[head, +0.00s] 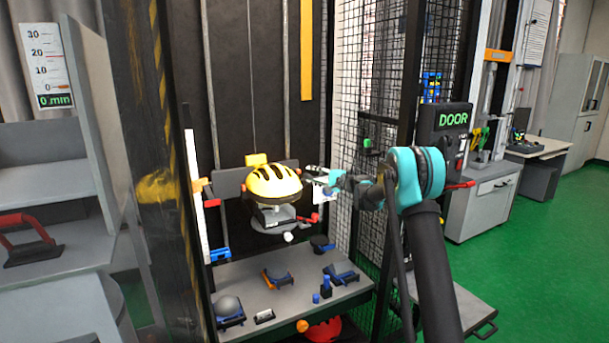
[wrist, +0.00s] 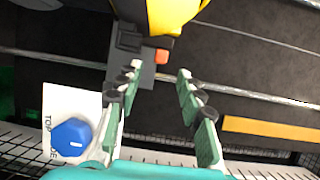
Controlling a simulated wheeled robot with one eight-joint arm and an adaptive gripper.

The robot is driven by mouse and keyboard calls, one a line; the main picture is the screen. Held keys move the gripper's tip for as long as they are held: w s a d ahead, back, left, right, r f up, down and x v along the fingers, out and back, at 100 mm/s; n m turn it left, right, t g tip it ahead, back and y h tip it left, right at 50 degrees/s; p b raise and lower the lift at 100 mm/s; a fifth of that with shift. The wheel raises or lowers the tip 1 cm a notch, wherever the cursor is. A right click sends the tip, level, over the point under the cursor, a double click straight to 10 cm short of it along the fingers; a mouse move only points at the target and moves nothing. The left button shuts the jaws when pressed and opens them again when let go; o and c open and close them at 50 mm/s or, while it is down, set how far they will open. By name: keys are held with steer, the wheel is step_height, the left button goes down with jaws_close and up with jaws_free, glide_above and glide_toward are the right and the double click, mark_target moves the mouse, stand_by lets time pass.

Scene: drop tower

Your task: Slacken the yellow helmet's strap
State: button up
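The yellow helmet (head: 272,182) with black vents sits on a grey mount inside the tower frame. Its yellow edge also shows at the top of the wrist view (wrist: 172,14). I cannot clearly make out its strap. My gripper (head: 318,176) is just right of the helmet. In the wrist view, my gripper (wrist: 158,70) has its fingers spread, with nothing held between them. A small orange-red piece (wrist: 162,57) and a dark block (wrist: 133,40) show beneath the helmet, near the space between the fingertips.
A shelf (head: 287,285) below the helmet holds several small fixtures. A red-handled clamp (head: 308,218) is by the mount. A blue knob (wrist: 71,137) on a white card is left of my fingers. Black mesh (head: 375,100) and the DOOR box (head: 443,120) stand right.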

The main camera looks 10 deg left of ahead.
steer(key=shift+v, duration=2.6)
steer(key=shift+s, duration=0.1)
steer(key=s+d+f+n+g+h, duration=0.1)
steer(key=s+d+f+h, duration=0.4)
steer(key=s, duration=1.4)
steer(key=s+d+f+n+g+h, duration=0.2)
steer(key=s+d+f, duration=0.5)
steer(key=s+d, duration=0.5)
steer(key=s+d+f+n+g+h, duration=0.2)
steer(key=s+d+f+n+h, duration=0.2)
steer(key=s, duration=2.3)
steer(key=d+f+h, duration=0.3)
steer(key=d, duration=0.2)
steer(key=shift+h, duration=0.3)
